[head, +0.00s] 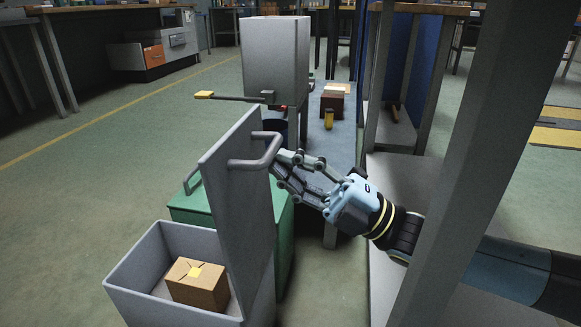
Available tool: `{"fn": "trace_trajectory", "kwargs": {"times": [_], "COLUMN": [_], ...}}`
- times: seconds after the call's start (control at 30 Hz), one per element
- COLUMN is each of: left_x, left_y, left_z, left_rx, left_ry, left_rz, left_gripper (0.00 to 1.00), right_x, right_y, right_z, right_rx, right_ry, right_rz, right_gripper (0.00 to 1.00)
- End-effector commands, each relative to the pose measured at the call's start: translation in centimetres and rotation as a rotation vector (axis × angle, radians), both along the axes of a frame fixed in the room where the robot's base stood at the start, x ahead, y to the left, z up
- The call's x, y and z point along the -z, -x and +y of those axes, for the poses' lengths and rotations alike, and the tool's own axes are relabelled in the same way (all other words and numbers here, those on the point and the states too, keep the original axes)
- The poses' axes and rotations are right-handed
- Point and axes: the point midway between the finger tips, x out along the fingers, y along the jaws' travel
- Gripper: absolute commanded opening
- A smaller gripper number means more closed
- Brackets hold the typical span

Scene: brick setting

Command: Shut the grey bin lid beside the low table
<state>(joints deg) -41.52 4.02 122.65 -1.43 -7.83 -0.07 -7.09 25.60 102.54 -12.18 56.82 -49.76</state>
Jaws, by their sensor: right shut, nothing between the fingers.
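The grey bin (130,282) stands open at the lower left, with a cardboard box (196,290) inside it. Its grey lid (238,205) stands up nearly vertical along the bin's right side. A grey bar handle (268,153) sticks out from the lid near its top. My right gripper (281,166) is shut and empty on the right side of the lid, close to the handle. I cannot tell whether its fingertips touch the handle or the lid. The low table (343,140) is behind the gripper. My left gripper is not in view.
A green bin (190,203) stands just behind the grey one. A grey post (480,150) rises close on the right. Floor at left is clear.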

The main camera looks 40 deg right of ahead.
Motion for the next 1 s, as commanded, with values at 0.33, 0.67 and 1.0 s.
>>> {"fn": "trace_trajectory", "kwargs": {"times": [0.33, 0.67, 1.0], "left_x": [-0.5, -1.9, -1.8], "left_y": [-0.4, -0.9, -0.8], "left_z": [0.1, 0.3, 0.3], "left_rx": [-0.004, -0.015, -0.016], "left_ry": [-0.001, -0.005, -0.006], "left_rz": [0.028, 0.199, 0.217], "left_gripper": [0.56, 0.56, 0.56], "right_x": [-0.4, -0.8, -0.5], "right_y": [-0.4, -2.6, -2.7], "right_z": [0.4, 2.2, 2.3], "right_rx": [-0.002, 0.0, 0.001], "right_ry": [0.013, 0.084, 0.091], "right_rz": [0.012, 0.095, 0.105], "right_gripper": [0.0, 0.0, 0.0]}}
